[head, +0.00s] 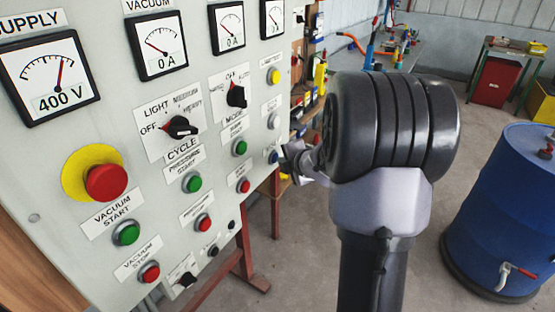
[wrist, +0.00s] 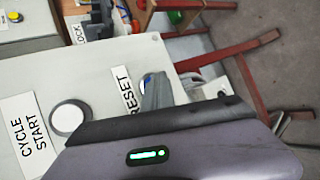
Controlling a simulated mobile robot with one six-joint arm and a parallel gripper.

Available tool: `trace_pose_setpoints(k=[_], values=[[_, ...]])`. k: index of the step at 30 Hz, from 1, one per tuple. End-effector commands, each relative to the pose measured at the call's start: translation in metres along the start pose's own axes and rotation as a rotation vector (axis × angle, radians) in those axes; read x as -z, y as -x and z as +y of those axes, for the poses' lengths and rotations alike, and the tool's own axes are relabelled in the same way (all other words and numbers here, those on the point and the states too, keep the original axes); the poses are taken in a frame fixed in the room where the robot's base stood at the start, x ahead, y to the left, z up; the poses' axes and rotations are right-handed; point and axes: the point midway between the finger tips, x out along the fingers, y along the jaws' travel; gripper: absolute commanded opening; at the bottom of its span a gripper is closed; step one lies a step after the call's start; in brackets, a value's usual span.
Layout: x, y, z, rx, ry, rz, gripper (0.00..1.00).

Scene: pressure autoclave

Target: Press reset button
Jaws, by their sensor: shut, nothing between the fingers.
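The blue reset button (head: 273,157) sits low on the right edge of the grey control panel (head: 60,205) in the head view. In the wrist view the RESET label (wrist: 124,92) is readable, and a small blue part of the button (wrist: 147,80) shows behind my fingers. My gripper (head: 287,154) is shut and empty, with its tips right in front of the button. In the wrist view my gripper's fingers (wrist: 156,92) cover most of the button. I cannot tell whether the tips touch it.
A white cycle start button (wrist: 69,118) is close by in the wrist view. Red and green buttons, knobs and a large red emergency stop (head: 106,182) share the panel. A blue drum (head: 505,215) stands at right. Red frame legs (head: 244,245) stand below the panel.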

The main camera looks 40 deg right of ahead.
Motion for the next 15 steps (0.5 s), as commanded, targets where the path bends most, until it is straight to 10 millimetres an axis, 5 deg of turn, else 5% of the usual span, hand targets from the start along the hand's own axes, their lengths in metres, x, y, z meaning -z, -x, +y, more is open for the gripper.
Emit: trace_pose_setpoints(k=[15], values=[[-0.009, 0.012, -0.009, 0.000, 0.001, 0.001, 0.00]])
